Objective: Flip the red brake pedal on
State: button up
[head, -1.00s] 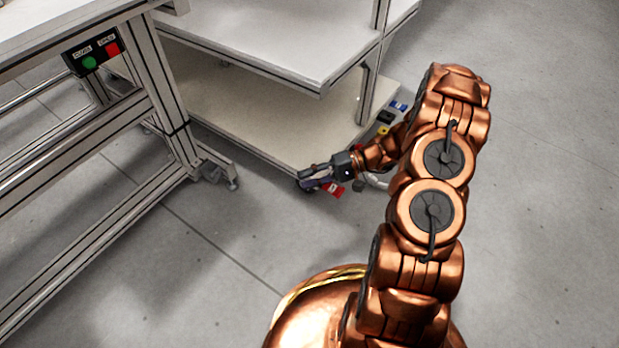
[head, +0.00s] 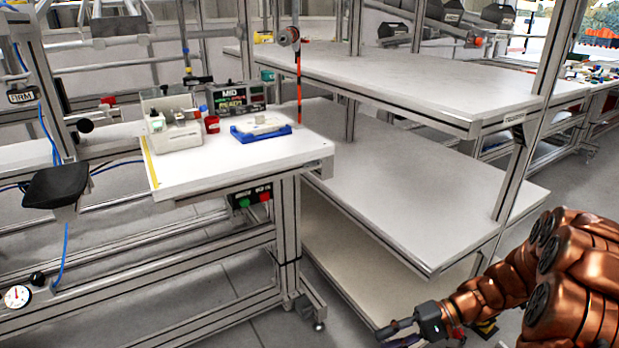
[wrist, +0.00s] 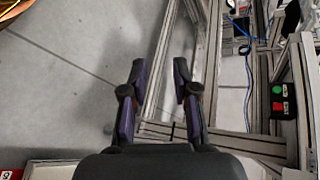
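My gripper (head: 396,335) is low in front of the lower shelf's corner in the head view. In the wrist view its two dark fingers (wrist: 159,80) are apart with nothing between them, and bare floor and frame bars show beyond. A small red piece (head: 457,333) shows just behind the gripper in the head view, partly covered by my arm. A red piece with a white mark (wrist: 9,174) shows at the wrist view's bottom left edge. Either may be the red brake pedal, but too little shows to be sure. I see no contact with it.
A shelf rack (head: 400,195) stands beside the gripper. A workbench (head: 240,165) on an aluminium frame stands to the left, with a green and red button box (head: 250,196) under its top. Grey floor (wrist: 65,90) is open on the wrist view's left.

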jog(key=s+r+h+p, duration=0.4)
jog(key=s+r+p, duration=0.4)
jog(key=r, duration=0.7)
jog(key=s+r+n+h+p, duration=0.1)
jog(key=s+r+h+p, duration=0.3)
jog(key=s+r+p, duration=0.4)
jog(key=s+r+n+h+p, duration=0.1)
jog(key=s+r+h+p, duration=0.4)
jog(key=r+p, duration=1)
notch_tip(320, 180, up, 8)
jog(key=s, duration=0.2)
jog(key=shift+s+d+f, duration=0.25)
jog(key=shift+s+d, duration=0.05)
jog(key=shift+s, duration=0.1)
jog(key=shift+d, duration=0.1)
